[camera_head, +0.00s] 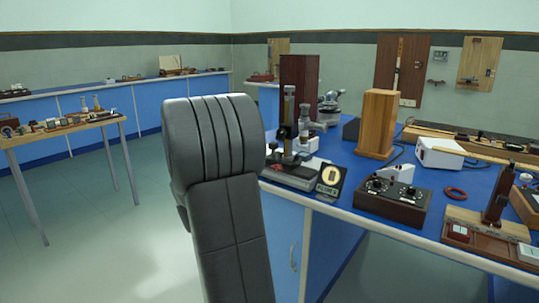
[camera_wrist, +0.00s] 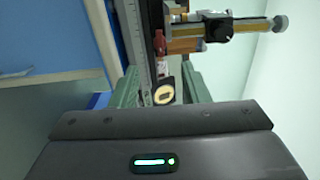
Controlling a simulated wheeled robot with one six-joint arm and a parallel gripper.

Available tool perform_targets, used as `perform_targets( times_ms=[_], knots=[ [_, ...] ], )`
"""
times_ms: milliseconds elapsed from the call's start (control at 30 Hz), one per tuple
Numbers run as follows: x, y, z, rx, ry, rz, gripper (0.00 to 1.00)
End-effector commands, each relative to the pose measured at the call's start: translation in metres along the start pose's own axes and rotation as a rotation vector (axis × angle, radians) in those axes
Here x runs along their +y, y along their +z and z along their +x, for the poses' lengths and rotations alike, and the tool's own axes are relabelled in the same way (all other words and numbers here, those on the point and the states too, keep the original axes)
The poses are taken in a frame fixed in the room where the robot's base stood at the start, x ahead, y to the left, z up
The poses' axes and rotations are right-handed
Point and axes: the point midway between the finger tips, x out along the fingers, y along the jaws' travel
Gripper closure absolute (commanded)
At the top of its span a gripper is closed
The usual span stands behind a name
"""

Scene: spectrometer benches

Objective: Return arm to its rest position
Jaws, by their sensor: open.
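My arm (camera_head: 222,190) rises as a dark grey padded-looking link in the middle foreground of the head view. It hides part of the floor and the near left end of the blue bench. My gripper does not show in the head view. In the wrist view my gripper (camera_wrist: 163,84) has its two greenish fingers apart, beyond its dark body with a green light. A dark instrument with a brass tube (camera_wrist: 232,28) and a small plaque with a pale oval (camera_wrist: 163,94) show beyond and between the fingers. I see nothing held.
The blue-topped bench (camera_head: 345,194) on the right carries a microscope-like instrument (camera_head: 290,130), a wooden block (camera_head: 377,124), a dark control box (camera_head: 392,199) and a red ring (camera_head: 455,192). A small wooden table (camera_head: 62,131) stands at left. Floor (camera_head: 115,240) between is open.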

Motion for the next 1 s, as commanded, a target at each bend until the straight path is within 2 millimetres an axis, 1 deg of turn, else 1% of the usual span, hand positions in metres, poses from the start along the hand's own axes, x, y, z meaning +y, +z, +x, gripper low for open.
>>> perform_targets(
  times_ms=[33,300,400,500,600,1000],
  knots=[
    [0.002,-0.001,0.012,0.004,0.001,0.0,0.58],
    [0.002,-0.001,0.064,0.003,0.0,0.0,0.58],
    [0.001,-0.001,0.079,0.002,0.0,0.0,0.58],
    [0.0,0.0,0.09,0.001,-0.001,-0.001,0.58],
    [0.0,-0.001,0.098,0.0,0.0,-0.002,0.58],
    [0.0,0.0,0.096,-0.001,0.0,-0.019,0.58]
  ],
)
